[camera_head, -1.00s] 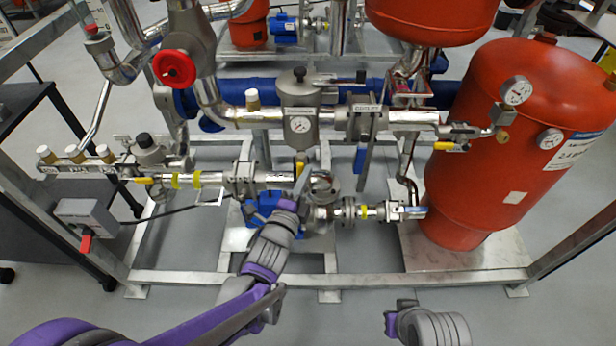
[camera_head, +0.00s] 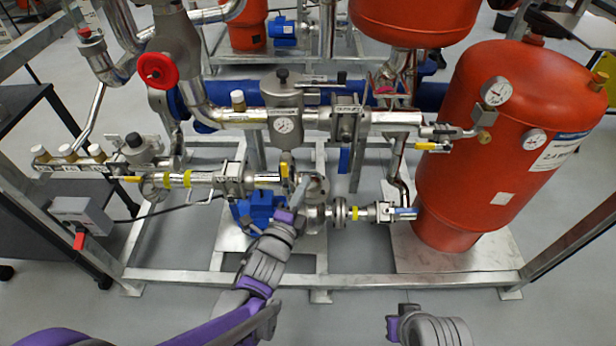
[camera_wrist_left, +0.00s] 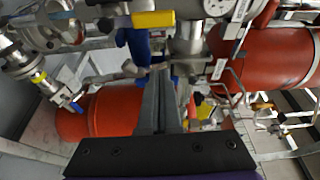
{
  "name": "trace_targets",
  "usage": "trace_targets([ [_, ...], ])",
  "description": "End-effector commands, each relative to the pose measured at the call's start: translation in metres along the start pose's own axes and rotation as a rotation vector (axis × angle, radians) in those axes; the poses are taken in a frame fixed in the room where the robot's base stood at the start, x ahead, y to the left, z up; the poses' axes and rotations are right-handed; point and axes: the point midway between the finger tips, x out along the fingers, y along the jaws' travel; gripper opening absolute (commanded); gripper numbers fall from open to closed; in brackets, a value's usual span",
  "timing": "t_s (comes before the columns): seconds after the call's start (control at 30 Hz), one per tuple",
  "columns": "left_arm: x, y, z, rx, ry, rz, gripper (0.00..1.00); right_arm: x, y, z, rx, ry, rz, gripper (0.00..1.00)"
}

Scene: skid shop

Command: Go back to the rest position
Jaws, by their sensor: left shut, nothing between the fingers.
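My left gripper (camera_head: 299,190) reaches forward from the bottom left in the head view. It points at the skid's lower pipework, in front of the pump and pipe flange, and holds nothing. In the left wrist view its fingers (camera_wrist_left: 165,98) are together, with pipes and a red vessel behind them. I cannot tell the exact gap between the fingertips and the pipes. Part of my right arm shows at the bottom right of the head view; its jaws do not show.
A blue pump (camera_head: 257,209) sits close to my left gripper. The red tank (camera_head: 465,150) stands at the right. A red handwheel (camera_head: 158,70) and a grey box with a red handle (camera_head: 82,218) are at the left. The floor in front of the skid frame (camera_head: 340,281) is clear.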

Motion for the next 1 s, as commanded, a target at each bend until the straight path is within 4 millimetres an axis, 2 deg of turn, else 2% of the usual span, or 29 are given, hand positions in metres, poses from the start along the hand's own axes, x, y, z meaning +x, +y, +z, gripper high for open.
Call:
trace_targets([
  [0.1, -0.028, -0.001, 0.000, 0.001, -0.001, 0.000, 0.00, -0.003, 0.000, -0.001, 0.000, 0.001, 0.000, 0.00],
  [0.3, -0.056, -0.001, 0.000, -0.001, -0.001, 0.000, 0.00, -0.005, 0.000, -0.002, 0.000, 0.002, 0.000, 0.00],
  [0.43, -0.064, -0.001, 0.000, 0.001, -0.001, 0.000, 0.00, -0.005, 0.000, -0.002, 0.000, 0.002, 0.000, 0.00],
  [0.67, -0.065, -0.001, 0.001, -0.006, -0.004, 0.004, 0.00, -0.005, 0.000, -0.002, 0.000, 0.002, 0.000, 0.00],
  [0.77, -0.068, 0.002, 0.012, -0.070, -0.042, 0.046, 0.00, -0.005, 0.000, -0.002, 0.000, 0.002, 0.000, 0.00],
  [0.87, -0.081, 0.011, 0.037, -0.237, -0.144, 0.149, 0.00, -0.005, 0.000, -0.002, 0.000, 0.002, 0.000, 0.00],
  [0.97, -0.110, 0.028, 0.066, -0.498, -0.314, 0.288, 0.00, -0.005, 0.000, -0.002, 0.000, 0.002, 0.000, 0.00],
  [1.0, -0.126, 0.036, 0.075, -0.614, -0.393, 0.343, 0.00, -0.005, 0.000, -0.002, 0.000, 0.002, 0.000, 0.00],
])
